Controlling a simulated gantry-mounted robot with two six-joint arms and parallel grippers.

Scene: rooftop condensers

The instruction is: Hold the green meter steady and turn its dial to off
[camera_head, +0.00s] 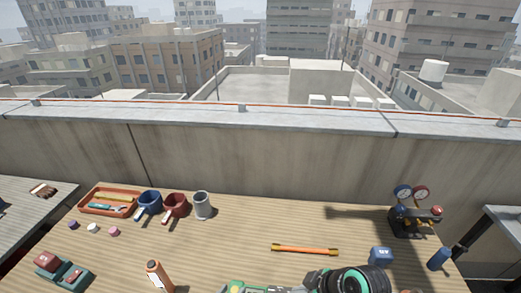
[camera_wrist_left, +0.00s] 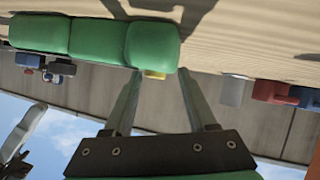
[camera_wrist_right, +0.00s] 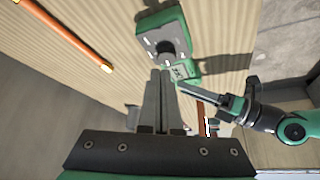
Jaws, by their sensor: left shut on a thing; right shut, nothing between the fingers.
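The green meter (camera_wrist_right: 160,18) lies near the table's front edge. In the right wrist view its face shows a dark round dial (camera_wrist_right: 168,50); I cannot read the dial's setting. My left gripper (camera_wrist_right: 184,88) is shut on the meter's end, from the right of that view. In the left wrist view the fingers (camera_wrist_left: 157,78) close on the meter's green body (camera_wrist_left: 95,38). My right gripper (camera_wrist_right: 162,76) is shut and empty, its tips close to the dial; whether they touch it is unclear. In the head view my left gripper (camera_head: 285,290) shows at the bottom edge; my right wrist hides the meter.
An orange rod (camera_head: 305,250) lies behind the grippers. A gauge set (camera_head: 410,215), blue block (camera_head: 380,256) and blue cylinder (camera_head: 440,260) stand right. Mugs (camera_head: 175,205), an orange tray (camera_head: 85,208) and an orange bottle (camera_head: 158,275) are left.

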